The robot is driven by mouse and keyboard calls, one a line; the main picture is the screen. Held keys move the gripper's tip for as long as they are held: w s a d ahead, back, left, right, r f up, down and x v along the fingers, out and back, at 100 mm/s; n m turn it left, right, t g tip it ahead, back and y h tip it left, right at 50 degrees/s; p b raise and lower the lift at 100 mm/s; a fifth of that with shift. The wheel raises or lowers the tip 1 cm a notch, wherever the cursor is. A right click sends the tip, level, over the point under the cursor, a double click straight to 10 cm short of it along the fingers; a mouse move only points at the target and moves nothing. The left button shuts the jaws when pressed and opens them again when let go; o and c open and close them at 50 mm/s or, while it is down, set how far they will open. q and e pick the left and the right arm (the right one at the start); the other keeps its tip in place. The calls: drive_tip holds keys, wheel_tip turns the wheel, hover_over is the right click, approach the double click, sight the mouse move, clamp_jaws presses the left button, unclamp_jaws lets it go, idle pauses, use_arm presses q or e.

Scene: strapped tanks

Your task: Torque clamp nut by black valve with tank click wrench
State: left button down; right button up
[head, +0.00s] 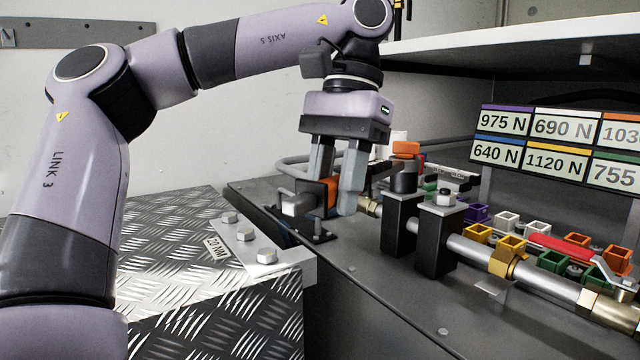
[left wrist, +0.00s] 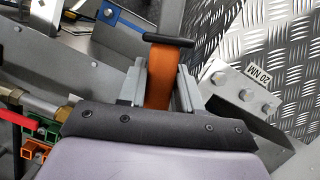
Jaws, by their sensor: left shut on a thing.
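My left gripper (head: 338,190) is shut on an orange handle (head: 330,188) just above the dark deck. The left wrist view shows the orange handle (left wrist: 160,75) between the two fingers, with a black crossbar (left wrist: 168,40) at its far end. Whether this is the click wrench I cannot tell for certain; the rest of it is hidden by the fingers. Two black clamp blocks (head: 437,242) hold a pipe to the right of the gripper. A clamp nut (head: 445,196) sits on the nearer one. Black parts (head: 404,180) rise behind, perhaps the black valve. My right gripper is not in view.
A checker-plate box with a bolted 20 NM bracket (head: 246,240) stands left of the gripper. Coloured square sockets (head: 510,246) and a red lever (head: 560,246) crowd the right. A label board (head: 535,135) hangs beneath a white shelf (head: 520,45).

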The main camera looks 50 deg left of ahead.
use_arm(q)
drive_tip(key=shift+w+d, duration=0.1)
drive_tip(key=shift+d, duration=0.4)
drive_tip(key=shift+w+d+n+h, duration=0.15)
drive_tip(key=shift+w+d+n, duration=0.2)
drive_tip(key=shift+d+n, duration=0.4)
drive_tip(key=shift+w+d+n+h, duration=0.15)
drive_tip(key=shift+w+d+n, duration=0.25)
drive_tip(key=shift+d, duration=0.5)
drive_tip(key=shift+s, duration=0.1)
drive_tip(key=shift+w+d+n+t, duration=0.2)
drive_tip(key=shift+w+d+n, duration=0.35)
drive_tip(key=shift+d, duration=0.2)
drive_tip(key=shift+w+d+n+t, duration=0.2)
drive_tip(key=shift+w+d+n, duration=0.2)
drive_tip(key=shift+d+n, duration=0.3)
drive_tip(key=shift+h, duration=0.3)
drive_tip(key=w+d+n, duration=0.1)
drive_tip(key=w+d, duration=0.1)
drive_tip(key=shift+w+d+n, duration=0.15)
drive_tip(key=shift+d+n, duration=0.25)
